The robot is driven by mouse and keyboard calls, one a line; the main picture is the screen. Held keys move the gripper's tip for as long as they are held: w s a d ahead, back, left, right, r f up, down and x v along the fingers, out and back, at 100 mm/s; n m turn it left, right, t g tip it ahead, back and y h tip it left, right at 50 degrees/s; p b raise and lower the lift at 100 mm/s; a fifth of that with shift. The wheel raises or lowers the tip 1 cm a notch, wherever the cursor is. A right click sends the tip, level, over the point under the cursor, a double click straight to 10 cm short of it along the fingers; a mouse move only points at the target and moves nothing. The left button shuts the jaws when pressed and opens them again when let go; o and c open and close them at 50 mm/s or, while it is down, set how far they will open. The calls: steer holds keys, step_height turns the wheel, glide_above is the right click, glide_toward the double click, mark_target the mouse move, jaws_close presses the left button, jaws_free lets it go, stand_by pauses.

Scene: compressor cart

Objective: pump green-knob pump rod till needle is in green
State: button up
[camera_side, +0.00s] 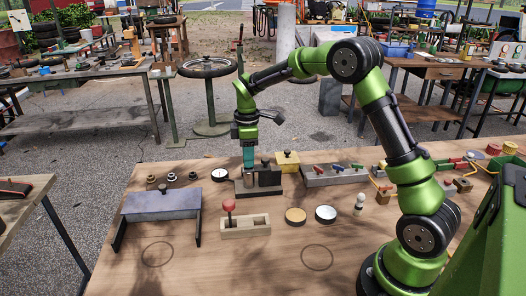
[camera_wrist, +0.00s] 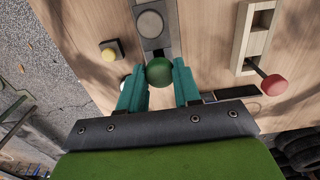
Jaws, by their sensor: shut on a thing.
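My gripper (camera_side: 248,164) points down over the pump, its teal fingers at the top of the pump rod in the side view. In the wrist view the fingers (camera_wrist: 158,74) are shut on the green knob (camera_wrist: 159,70), one on each side. The knob is hidden by the fingers in the side view. The dark pump base (camera_side: 262,191) stands on the table below my gripper. A round white-faced gauge (camera_side: 220,174) sits just left of the pump; its needle and green zone are too small to read.
A red-knobbed lever (camera_side: 229,206) stands in a wooden tray in front of the pump. A grey bench-like box (camera_side: 162,204) is at the left. A yellow box (camera_side: 287,161) and a block with coloured levers (camera_side: 335,174) are behind and right. The table front is mostly clear.

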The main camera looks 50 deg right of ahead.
steer(key=o, duration=0.9)
steer(key=shift+r, duration=0.1)
steer(key=shift+r, duration=3.4)
